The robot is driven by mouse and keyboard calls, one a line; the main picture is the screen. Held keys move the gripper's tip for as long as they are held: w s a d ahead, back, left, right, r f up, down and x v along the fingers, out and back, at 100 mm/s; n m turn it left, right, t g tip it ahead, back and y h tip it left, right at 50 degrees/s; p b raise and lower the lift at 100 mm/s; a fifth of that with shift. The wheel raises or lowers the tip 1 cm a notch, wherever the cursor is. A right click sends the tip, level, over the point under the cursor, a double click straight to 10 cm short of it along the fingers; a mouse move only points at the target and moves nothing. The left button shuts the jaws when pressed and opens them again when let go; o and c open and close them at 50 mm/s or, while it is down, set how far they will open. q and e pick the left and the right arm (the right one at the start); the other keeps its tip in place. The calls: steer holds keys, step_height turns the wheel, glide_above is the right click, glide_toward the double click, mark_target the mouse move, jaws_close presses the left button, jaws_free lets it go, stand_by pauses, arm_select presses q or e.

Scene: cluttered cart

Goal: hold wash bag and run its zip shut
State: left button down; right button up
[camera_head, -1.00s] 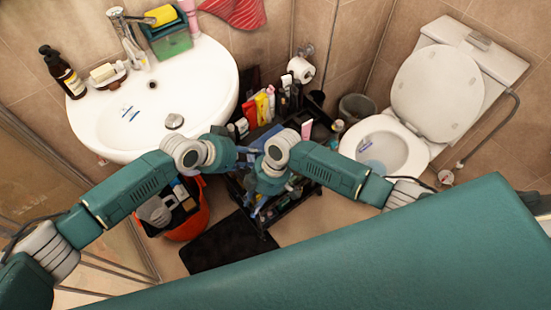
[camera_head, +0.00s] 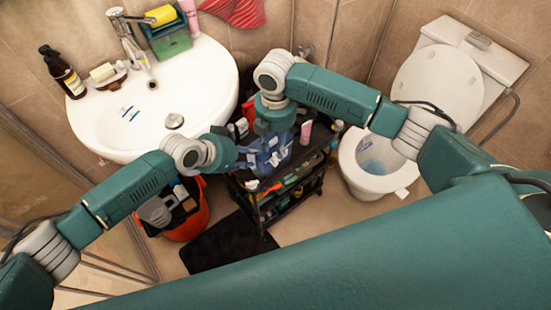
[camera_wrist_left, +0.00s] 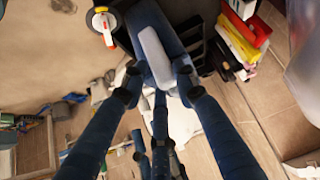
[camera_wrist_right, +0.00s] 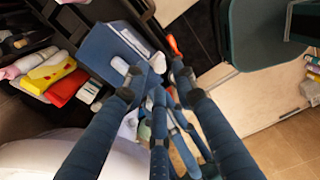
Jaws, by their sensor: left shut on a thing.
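The blue wash bag (camera_head: 275,157) is above the near end of the black cart, with pale patches on its side. My left gripper (camera_head: 243,154) is shut on its left side. In the left wrist view, the bag (camera_wrist_left: 148,22) lies between and beyond the fingertips (camera_wrist_left: 159,72). My right gripper (camera_head: 272,132) is over the bag's top. In the right wrist view, the bag (camera_wrist_right: 98,52) is just beyond the fingertips (camera_wrist_right: 157,75). Whether those fingers touch or hold anything is unclear. I cannot make out the zip or its pull.
The black cart (camera_head: 262,207) is full of bottles and tubes, including a pink tube (camera_head: 306,132). A white sink (camera_head: 95,125) is left, a toilet (camera_head: 378,180) right. An orange bucket (camera_head: 187,228) stands beside a black mat (camera_head: 228,245). Some floor right of the cart is bare.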

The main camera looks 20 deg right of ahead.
mark_target(275, 154)
steer(key=shift+f, duration=1.9)
jaws_close()
